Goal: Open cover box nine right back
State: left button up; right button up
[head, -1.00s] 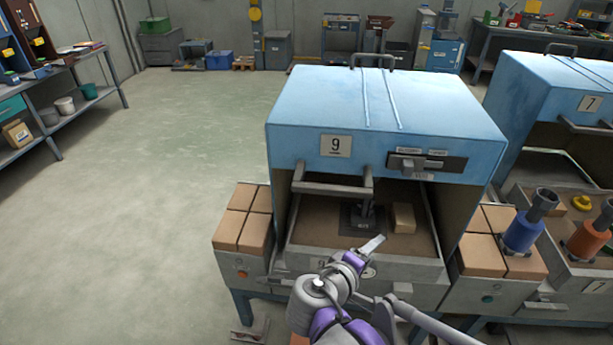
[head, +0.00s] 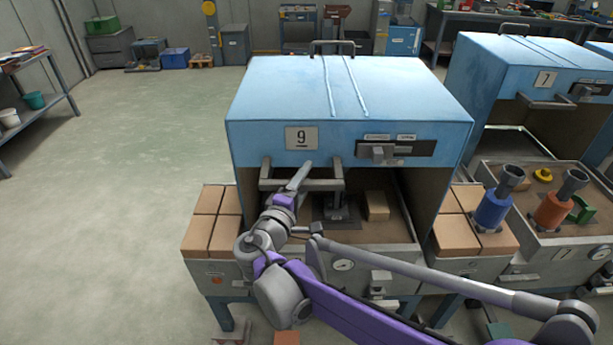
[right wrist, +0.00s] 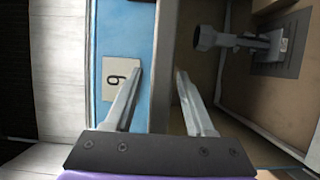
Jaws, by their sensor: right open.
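The blue cover (head: 350,92) of box nine, with its "9" plate (head: 302,138), stands over a grey tray, with an open gap under its front panel. A grey bar handle (head: 322,185) runs along the front's lower edge. My right gripper (head: 303,172) is at the handle's left half, fingers pointing up toward the cover. In the right wrist view my right gripper (right wrist: 160,72) is open, with the handle bar (right wrist: 165,50) appearing between its fingers; contact cannot be told. The "9" plate (right wrist: 121,78) shows beside one finger. My left gripper is not in view.
Inside the box are a dark clamp stand (head: 336,205) and a tan block (head: 376,205). Brick stacks (head: 213,220) flank the box. Box seven's blue cover (head: 530,70) and a blue cylinder (head: 494,208) stand to the right. The floor at left is clear.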

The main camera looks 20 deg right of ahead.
jog(key=shift+w+d, duration=0.35)
jog(key=shift+w, duration=0.1)
grip_shut()
dwell(1.2)
